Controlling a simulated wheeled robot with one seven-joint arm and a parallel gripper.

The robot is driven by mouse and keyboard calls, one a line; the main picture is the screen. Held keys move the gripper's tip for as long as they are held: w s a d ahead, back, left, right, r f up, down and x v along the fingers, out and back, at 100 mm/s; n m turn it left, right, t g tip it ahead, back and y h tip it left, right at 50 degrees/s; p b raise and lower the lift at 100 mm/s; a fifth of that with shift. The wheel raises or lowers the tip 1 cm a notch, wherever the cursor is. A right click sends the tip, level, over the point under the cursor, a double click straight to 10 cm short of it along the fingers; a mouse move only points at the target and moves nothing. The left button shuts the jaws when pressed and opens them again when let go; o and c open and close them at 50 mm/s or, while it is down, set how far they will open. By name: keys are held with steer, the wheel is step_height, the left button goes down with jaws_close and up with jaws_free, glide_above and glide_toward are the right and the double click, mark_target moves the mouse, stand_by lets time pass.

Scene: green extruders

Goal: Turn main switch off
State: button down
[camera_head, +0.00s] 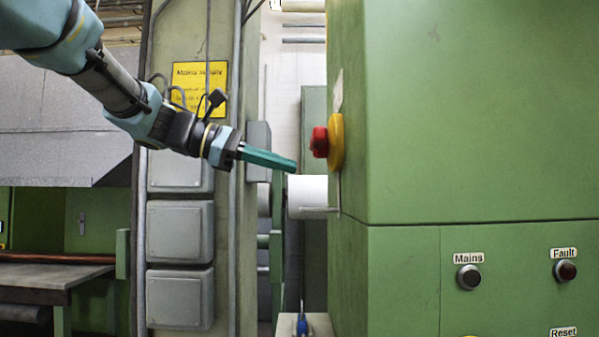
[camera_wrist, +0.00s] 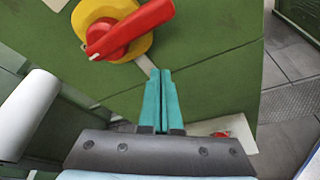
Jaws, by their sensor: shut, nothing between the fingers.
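The main switch (camera_head: 320,142) is a red rotary handle on a yellow plate (camera_head: 337,142), mounted on the left side face of the green cabinet. In the wrist view the red handle (camera_wrist: 130,29) lies slanted across the yellow plate (camera_wrist: 92,10), one end at lower left and the other at upper right. My gripper (camera_head: 295,167) has teal fingers, shut and empty, just left of and slightly below the switch in the head view. In the wrist view the fingertips (camera_wrist: 160,72) are below the handle, with a visible gap between.
The green cabinet (camera_head: 470,110) fills the right side, with a Mains button (camera_head: 469,277) and a Fault lamp (camera_head: 565,271) on its front. A white roll (camera_head: 308,196) is below the switch. A column with grey boxes (camera_head: 180,233) and a yellow sign (camera_head: 199,88) stands behind my arm.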

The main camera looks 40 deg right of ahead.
steer(key=v, duration=0.5)
steer(key=shift+w+r+b, duration=0.25)
steer(key=shift+w+b, duration=0.15)
steer(key=shift+w, duration=0.1)
steer(key=shift+f, duration=0.1)
steer(key=w+a+f+n+t+y, duration=0.1)
steer(key=w+a+f+t+y, duration=0.4)
steer(key=f, duration=0.7)
steer(key=w+a+f+t, duration=0.1)
steer(key=w+a+f, duration=0.3)
steer(key=a+f, duration=0.55)
steer(key=s+a+f+m+t+y, duration=0.1)
steer(key=s+a+f+m+y, duration=0.1)
steer(key=a+f, duration=0.9)
steer(key=s+a+f+m+t+y, duration=0.1)
steer(key=s+a+f+m+y, duration=0.2)
steer(key=a+f, duration=0.8)
steer(key=m+y, duration=0.2)
steer(key=shift+f+t+y, duration=0.3)
steer(key=shift+f+y, duration=0.05)
steer(key=shift+y, duration=0.05)
steer(key=shift+a, duration=0.15)
